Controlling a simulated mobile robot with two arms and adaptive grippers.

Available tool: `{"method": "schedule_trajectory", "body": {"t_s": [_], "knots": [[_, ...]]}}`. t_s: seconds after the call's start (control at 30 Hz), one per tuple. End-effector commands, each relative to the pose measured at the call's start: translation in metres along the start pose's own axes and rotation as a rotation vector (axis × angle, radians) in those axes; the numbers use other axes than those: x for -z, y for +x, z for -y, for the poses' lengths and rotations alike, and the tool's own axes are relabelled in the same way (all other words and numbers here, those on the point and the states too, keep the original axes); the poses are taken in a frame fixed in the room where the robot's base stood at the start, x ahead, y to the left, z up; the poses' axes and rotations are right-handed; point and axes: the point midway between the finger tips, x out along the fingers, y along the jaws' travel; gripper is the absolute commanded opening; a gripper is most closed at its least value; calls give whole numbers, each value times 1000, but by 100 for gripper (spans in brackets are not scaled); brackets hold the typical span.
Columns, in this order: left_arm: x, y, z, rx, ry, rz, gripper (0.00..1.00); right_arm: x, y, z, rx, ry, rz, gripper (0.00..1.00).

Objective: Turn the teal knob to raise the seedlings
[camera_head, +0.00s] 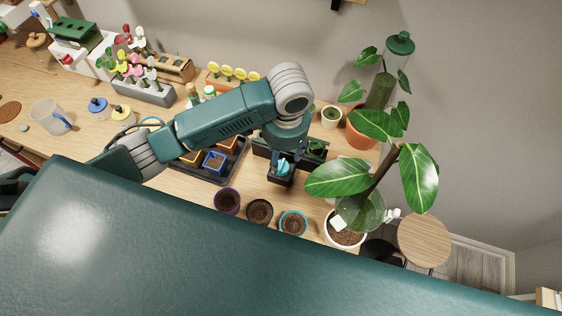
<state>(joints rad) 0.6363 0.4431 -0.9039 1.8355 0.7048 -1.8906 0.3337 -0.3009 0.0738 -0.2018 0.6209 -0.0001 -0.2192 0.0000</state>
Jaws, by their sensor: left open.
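A small dark box (279,181) stands on the table near the middle of the head view. A teal knob (283,166) appears to sit on top of it, small and partly hidden. A dark planter (318,157) with low green seedlings (315,148) is just behind and to the right of the box. My left gripper (285,154) points down right above the knob and is open. I cannot tell whether its fingers touch the knob. The wrist covers part of the planter. My right gripper is not in view.
A black tray (218,179) with small coloured pots lies left of the box. Several soil-filled pots, including a purple one (227,201), line the front edge. A large leafy plant (380,170) rises close on the right. A stool (424,240) stands beyond the table.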

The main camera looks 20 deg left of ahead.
Motion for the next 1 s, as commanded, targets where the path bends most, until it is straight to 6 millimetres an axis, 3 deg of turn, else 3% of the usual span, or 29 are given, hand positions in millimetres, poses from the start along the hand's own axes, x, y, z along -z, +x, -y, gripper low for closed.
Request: {"method": "schedule_trajectory", "body": {"t_s": [0.13, 0.33, 0.5, 0.77, 1.0], "knots": [[-1, 27, 1, 1, -2, 3, 55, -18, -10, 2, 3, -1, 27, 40], [0, 56, 1, 1, -2, 0, 55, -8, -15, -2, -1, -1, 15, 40], [0, 66, 0, 1, 0, -2, 55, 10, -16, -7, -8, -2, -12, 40], [1, 67, 0, 1, 0, -3, 55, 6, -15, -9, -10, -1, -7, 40], [0, 67, 1, 2, -1, -2, 12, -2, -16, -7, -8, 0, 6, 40]]}}
